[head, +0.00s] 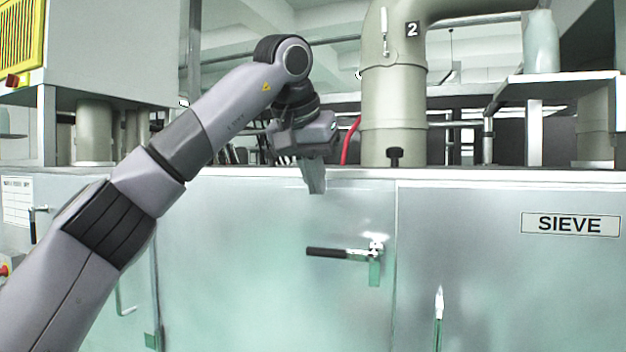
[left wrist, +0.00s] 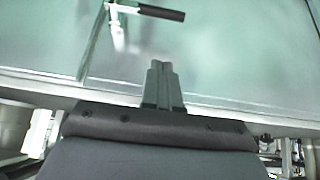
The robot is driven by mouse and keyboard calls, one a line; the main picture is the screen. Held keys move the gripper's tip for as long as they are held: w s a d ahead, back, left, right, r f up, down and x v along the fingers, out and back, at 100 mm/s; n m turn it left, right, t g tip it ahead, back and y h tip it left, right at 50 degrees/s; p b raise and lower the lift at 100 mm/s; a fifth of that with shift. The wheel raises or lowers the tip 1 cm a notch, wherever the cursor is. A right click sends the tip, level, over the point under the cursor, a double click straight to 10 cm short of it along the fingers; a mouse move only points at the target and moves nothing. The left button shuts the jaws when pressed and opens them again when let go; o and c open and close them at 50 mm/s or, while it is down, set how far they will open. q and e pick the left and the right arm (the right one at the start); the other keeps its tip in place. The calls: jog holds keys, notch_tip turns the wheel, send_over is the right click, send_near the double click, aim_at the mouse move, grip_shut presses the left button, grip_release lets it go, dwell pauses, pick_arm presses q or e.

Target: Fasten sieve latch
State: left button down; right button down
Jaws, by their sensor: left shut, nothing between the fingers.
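The sieve latch (head: 345,252) is a metal fitting with a black-gripped handle lying roughly level, pointing left, on the pale green cabinet front. It stands near the vertical seam left of the SIEVE label (head: 570,223). The latch also shows in the left wrist view (left wrist: 150,11), at the top. My left gripper (head: 316,188) points down in front of the cabinet's upper edge, above and a little left of the handle, apart from it. Its fingers (left wrist: 161,66) are together with nothing between them. My right gripper is in neither view.
The cabinet front (head: 260,300) fills the lower view. Another upright handle (head: 439,305) shows at the bottom, right of the seam. A large pipe marked 2 (head: 393,100) rises behind the cabinet top. A smaller black-handled latch (head: 34,225) is at the far left.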

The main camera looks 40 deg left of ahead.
pick_arm(q)
send_over(322, 249)
notch_tip(322, 249, down, 5)
jog(key=shift+f, duration=0.15)
notch_tip(322, 249, down, 2)
jog(key=shift+f+b, duration=0.1)
jog(key=shift+b, duration=0.45)
jog(key=shift+s+d+f, duration=0.15)
jog(key=shift+s+f, duration=0.1)
jog(key=shift+f, duration=0.6)
jog(key=shift+f, duration=0.1)
